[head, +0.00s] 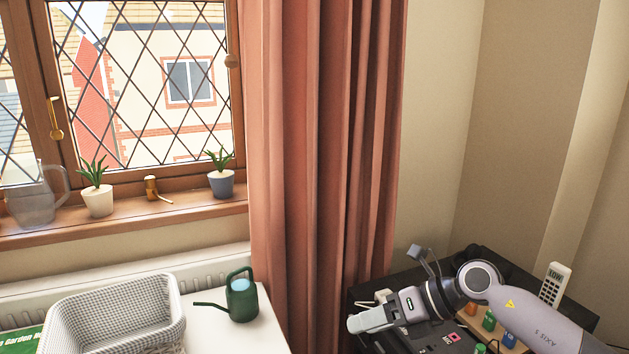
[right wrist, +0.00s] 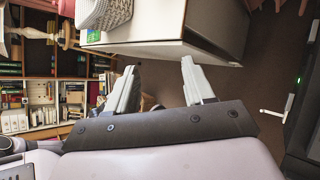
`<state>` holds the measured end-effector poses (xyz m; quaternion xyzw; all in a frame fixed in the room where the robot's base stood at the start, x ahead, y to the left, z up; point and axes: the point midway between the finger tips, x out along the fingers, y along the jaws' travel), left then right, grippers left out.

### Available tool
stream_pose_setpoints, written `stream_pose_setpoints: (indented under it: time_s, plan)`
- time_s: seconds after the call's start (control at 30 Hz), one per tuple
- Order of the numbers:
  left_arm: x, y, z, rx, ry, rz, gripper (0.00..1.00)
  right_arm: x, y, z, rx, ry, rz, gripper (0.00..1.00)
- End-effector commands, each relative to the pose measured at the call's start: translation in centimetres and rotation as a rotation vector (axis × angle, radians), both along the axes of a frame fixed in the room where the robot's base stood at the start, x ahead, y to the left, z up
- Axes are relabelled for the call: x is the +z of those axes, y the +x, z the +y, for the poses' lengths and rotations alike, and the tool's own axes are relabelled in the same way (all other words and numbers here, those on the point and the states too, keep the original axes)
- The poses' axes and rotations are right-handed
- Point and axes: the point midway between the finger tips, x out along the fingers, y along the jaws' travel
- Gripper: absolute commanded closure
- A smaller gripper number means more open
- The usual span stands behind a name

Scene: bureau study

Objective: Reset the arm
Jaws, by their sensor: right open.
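My right arm (head: 530,315) comes in from the lower right of the head view and reaches left over a dark desk. Its gripper (head: 362,321) points left, toward the white cabinet. In the right wrist view the two fingers (right wrist: 160,75) stand apart with nothing between them. Beyond them are a white cabinet and a dark floor. My left gripper is in neither view.
A white wicker basket (head: 60,325) and a green watering can (head: 242,300) stand on the white top at left. Small coloured bottles (head: 489,321) and a white remote-like device (head: 554,284) are close to my right arm. Potted plants (head: 97,200) line the sill.

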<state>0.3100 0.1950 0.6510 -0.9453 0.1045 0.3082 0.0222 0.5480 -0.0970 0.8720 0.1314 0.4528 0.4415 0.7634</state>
Motion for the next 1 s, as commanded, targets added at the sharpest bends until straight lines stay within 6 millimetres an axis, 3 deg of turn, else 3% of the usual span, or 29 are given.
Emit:
stream_pose_setpoints:
  time_s: [0.03,0.1,0.23,0.37,0.53,0.67,0.77,0.87,1.0]
  plan:
    - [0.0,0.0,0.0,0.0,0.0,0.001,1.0,0.5,-0.9,2.2,-0.02,0.125,0.004,0.47]
    - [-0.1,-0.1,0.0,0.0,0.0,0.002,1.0,2.1,-1.6,4.4,-0.067,0.298,0.01,0.47]
    - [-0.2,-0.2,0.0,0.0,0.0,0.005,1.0,5.1,-2.4,6.5,-0.196,0.603,0.051,0.47]
    - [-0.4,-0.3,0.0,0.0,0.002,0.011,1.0,7.5,-2.6,6.0,-0.375,0.884,0.127,0.47]
    - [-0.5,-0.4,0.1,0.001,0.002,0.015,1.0,8.5,-2.4,2.6,-0.672,1.197,0.271,0.47]
    - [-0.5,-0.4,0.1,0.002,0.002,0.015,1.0,7.0,-2.7,-1.2,-0.939,1.381,0.408,0.47]
    - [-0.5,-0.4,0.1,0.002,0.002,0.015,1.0,4.6,-3.5,-4.4,-1.165,1.486,0.529,0.47]
    - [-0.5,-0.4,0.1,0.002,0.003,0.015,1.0,1.3,-5.1,-7.3,-1.404,1.552,0.659,0.47]
    - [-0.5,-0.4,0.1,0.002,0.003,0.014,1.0,-3.8,-9.0,-10.7,-1.75,1.575,0.854,0.47]
